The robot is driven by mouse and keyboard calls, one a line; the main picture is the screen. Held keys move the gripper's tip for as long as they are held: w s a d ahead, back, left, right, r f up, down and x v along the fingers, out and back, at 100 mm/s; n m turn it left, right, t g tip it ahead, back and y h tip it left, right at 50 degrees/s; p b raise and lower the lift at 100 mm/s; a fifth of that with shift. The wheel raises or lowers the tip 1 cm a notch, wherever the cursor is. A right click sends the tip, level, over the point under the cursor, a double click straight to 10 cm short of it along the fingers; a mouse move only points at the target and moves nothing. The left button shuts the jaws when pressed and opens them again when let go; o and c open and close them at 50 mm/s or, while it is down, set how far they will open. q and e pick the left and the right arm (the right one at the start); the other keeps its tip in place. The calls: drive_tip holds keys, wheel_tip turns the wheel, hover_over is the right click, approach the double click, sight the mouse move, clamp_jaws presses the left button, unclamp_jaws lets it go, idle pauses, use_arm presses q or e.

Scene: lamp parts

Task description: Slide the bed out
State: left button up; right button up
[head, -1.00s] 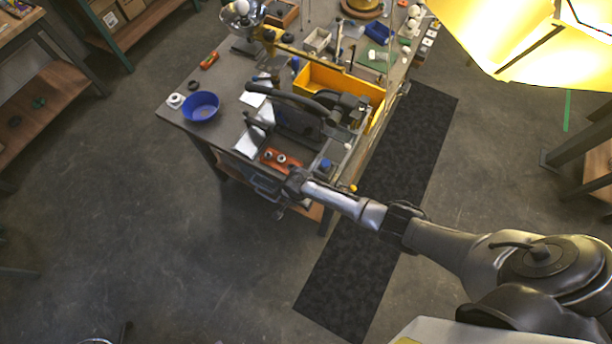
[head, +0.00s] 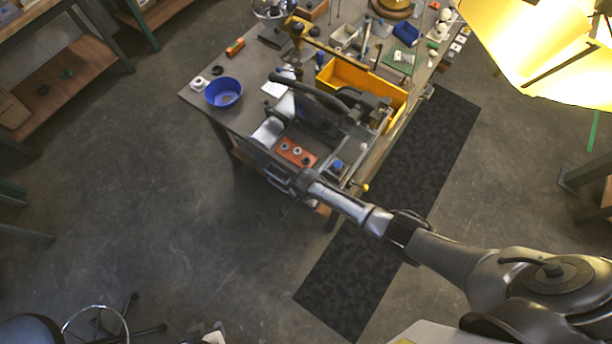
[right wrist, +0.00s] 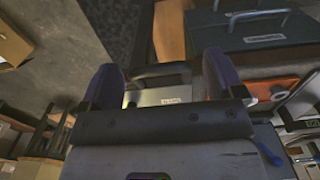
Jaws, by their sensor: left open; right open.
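The machine with the bed stands on the bench's near side under a dark upper frame (head: 318,112). An orange-red block with dark and light knobs (head: 297,153) lies at the bed's front, with a metal front handle (head: 278,179) below it. My right gripper (head: 303,183) is at the front edge. In the right wrist view its two fingers (right wrist: 163,82) are apart, with a dark bar handle (right wrist: 160,70) between or just beyond them; contact is unclear. Behind it is a pale labelled plate (right wrist: 165,97). Part of my left gripper (head: 207,334) shows at the bottom edge.
A blue bowl (head: 223,92) stands at the bench's left. A yellow bin (head: 345,75) stands behind the machine. A dark mat (head: 385,240) lies on the floor along the bench. A stool (head: 100,322) is at bottom left; the floor in front is clear.

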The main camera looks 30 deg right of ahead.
wheel_tip(320, 180, up, 14)
drive_tip(key=p, duration=0.1)
idle(0.5)
drive_tip(key=shift+f, duration=0.1)
idle(0.5)
